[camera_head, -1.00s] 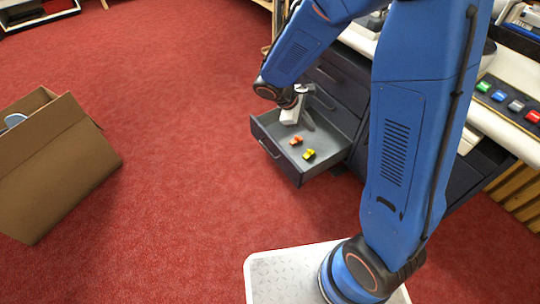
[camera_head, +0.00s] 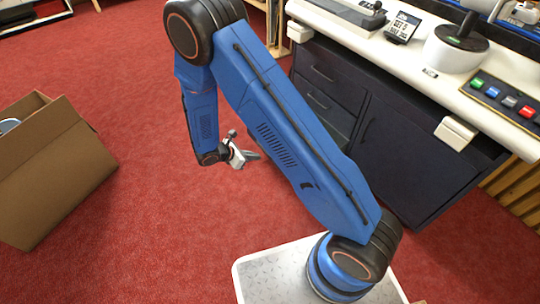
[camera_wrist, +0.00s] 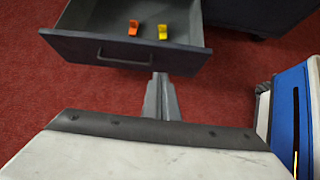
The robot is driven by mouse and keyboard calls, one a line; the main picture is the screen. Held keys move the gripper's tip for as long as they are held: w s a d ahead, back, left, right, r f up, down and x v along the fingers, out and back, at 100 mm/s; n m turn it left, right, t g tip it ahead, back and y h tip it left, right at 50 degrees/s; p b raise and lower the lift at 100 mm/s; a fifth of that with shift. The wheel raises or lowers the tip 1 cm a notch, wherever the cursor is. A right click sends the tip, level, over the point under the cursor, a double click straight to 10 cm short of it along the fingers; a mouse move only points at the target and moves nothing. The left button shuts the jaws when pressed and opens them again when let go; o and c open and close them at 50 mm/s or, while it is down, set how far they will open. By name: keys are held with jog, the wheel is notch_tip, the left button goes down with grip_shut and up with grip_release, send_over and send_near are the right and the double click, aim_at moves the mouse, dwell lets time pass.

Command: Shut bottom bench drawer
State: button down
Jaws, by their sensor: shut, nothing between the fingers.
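The bottom bench drawer (camera_wrist: 170,55) stands open in the wrist view, its dark front and bar handle (camera_wrist: 122,62) facing me. An orange item (camera_wrist: 133,28) and a yellow item (camera_wrist: 162,32) lie inside it. In the head view my blue arm hides most of the drawer. My gripper (camera_wrist: 160,78) is shut and empty, its fingers pointing at the drawer front, right of the handle. The fingertips overlap the lower edge of the front in the picture; I cannot tell whether they touch. In the head view my gripper (camera_head: 256,156) is low over the red floor.
The dark bench cabinet (camera_head: 405,150) has closed upper drawers (camera_head: 322,82) and a door at right. Its pale top (camera_head: 400,55) carries a button panel (camera_head: 506,98) and devices. An open cardboard box (camera_head: 60,180) stands on the red carpet at left, with clear floor between.

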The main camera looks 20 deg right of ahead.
jog(key=d+r+x, duration=0.1)
jog(key=x, duration=1.2)
jog(key=shift+w+r, duration=0.25)
jog(key=shift+w, duration=0.05)
jog(key=shift+d, duration=0.2)
jog(key=w+d, duration=0.4)
jog(key=d, duration=0.9)
jog(key=w+d, duration=0.4)
jog(key=d, duration=1)
jog(key=shift+w, duration=0.4)
jog(key=shift+a, duration=0.1)
